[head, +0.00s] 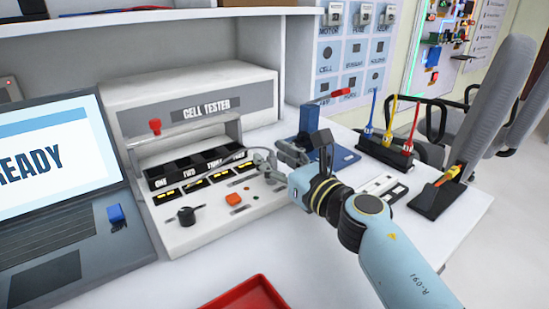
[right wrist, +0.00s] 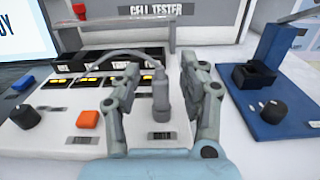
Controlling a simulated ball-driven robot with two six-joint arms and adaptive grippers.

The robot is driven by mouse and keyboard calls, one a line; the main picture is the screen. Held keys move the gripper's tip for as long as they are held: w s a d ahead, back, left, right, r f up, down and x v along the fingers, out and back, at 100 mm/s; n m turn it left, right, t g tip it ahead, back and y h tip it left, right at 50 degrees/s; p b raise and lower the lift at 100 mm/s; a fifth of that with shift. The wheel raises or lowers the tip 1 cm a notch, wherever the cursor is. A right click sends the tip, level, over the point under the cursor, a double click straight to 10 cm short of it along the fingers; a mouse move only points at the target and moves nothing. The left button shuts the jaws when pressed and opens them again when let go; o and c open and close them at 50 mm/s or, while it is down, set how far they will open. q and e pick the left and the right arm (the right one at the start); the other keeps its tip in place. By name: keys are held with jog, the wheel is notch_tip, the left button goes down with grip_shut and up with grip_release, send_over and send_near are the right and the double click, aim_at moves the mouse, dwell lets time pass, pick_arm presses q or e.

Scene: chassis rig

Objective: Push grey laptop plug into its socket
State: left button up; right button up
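The grey plug (right wrist: 161,92) stands upright between the fingers of my right gripper (right wrist: 160,70) in the right wrist view. A grey cable (right wrist: 112,53) arcs left from its top. The fingers are apart, with a gap visible on each side of the plug. In the head view my right gripper (head: 268,160) is over the right side of the cell tester (head: 150,228) and mostly hides the plug. Its lower end and any socket beneath it cannot be made out. The laptop (head: 65,235) is at left, its screen reading "READY". My left gripper is not in view.
The tester's panel carries a black knob (head: 187,215), an orange button (head: 234,199) and a red-topped lever (head: 155,126). A blue stand (right wrist: 275,95) is right of the gripper. A red tray (head: 250,292) lies in front. A screwdriver rack (head: 384,155) stands at right.

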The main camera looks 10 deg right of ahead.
jog(key=v, duration=1.2)
jog(key=shift+f, duration=0.1)
